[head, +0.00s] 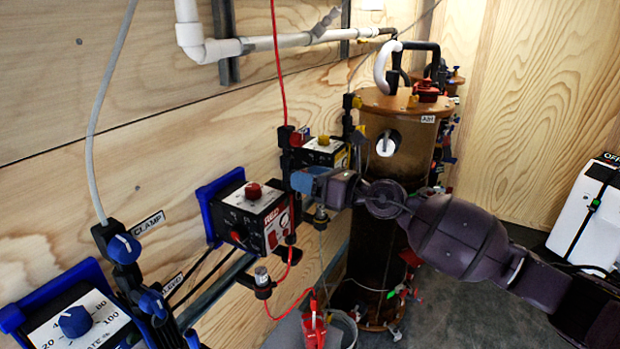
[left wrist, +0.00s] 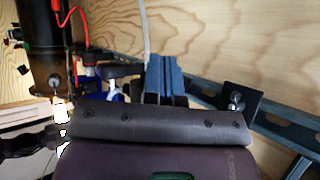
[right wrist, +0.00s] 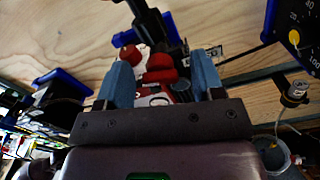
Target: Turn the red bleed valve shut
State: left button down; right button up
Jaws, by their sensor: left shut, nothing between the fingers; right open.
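My right gripper (head: 300,181) reaches in from the right in the head view, in front of the wall boxes. Its blue fingers are open in the right wrist view (right wrist: 160,85). A red handled fitting (right wrist: 160,68), seemingly the bleed valve, shows between and beyond them, with a black body above it. I cannot tell whether the fingers touch it. In the head view a red valve part (head: 297,138) on the red tube shows just above the gripper. My left gripper (left wrist: 166,78) is shut and empty in the left wrist view; the head view does not show it.
A box with a red knob (head: 253,190) is left of the right gripper, and a yellow box (head: 325,152) is behind it. A brown filter column (head: 398,105) stands to the right. Blue clamp knobs (head: 124,248) are at lower left. A bucket (head: 342,330) is below.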

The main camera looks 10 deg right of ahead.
jog(key=b+v, duration=0.1)
jog(key=v, duration=1)
